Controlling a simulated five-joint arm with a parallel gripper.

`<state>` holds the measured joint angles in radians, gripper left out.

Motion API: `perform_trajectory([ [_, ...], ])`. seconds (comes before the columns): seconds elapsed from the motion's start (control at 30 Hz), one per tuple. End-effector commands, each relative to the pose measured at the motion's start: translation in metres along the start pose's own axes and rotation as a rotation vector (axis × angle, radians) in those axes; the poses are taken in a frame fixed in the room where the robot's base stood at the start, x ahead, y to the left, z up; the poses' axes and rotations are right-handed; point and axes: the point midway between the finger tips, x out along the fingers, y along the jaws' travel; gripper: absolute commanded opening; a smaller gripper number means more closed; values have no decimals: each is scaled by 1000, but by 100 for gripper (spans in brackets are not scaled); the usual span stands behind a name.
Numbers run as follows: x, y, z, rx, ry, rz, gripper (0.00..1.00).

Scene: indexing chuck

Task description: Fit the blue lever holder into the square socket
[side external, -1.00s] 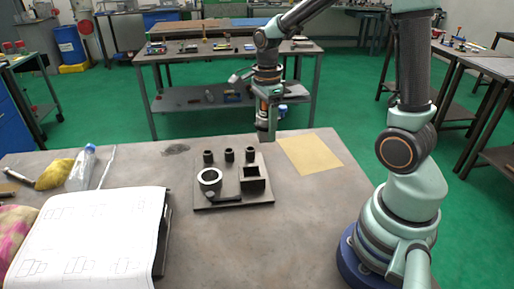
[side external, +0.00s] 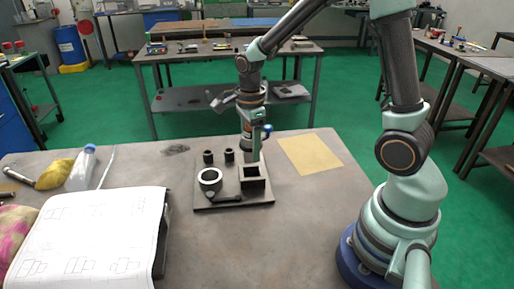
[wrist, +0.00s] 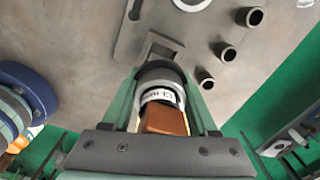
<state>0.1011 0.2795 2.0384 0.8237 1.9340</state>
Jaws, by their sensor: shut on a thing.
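My gripper (side external: 252,157) points down just behind and above the square socket (side external: 254,184), a dark block with a square opening on the dark base plate. It is shut on the blue lever holder, which is mostly hidden by the fingers in the side view; a small blue knob (side external: 267,128) shows beside the gripper. In the wrist view, a round grey body with a white label and an orange-brown part (wrist: 165,122) sits between the fingers. The square socket (wrist: 177,47) shows just beyond it, partly covered. The held part appears apart from the socket.
The base plate (side external: 233,204) also carries a round ring (side external: 210,176), a dark bar (side external: 224,198) and short hollow posts (side external: 208,157), one hidden behind my gripper. A tan sheet (side external: 310,153) lies right. A drawing (side external: 90,235), bottle (side external: 82,168) and yellow cloth (side external: 54,174) lie left.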

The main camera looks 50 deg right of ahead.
Motion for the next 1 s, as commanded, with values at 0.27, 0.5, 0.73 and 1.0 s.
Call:
perform_trajectory([
  [0.27, 18, 0, 0, 0, 0, -1, 0],
  [0.5, 32, 0, 0, 0, -1, -1, 0],
  [0.73, 40, 0, 0, 0, -1, -2, 0],
  [1.0, 42, -1, 0, 0, -1, -3, 0],
])
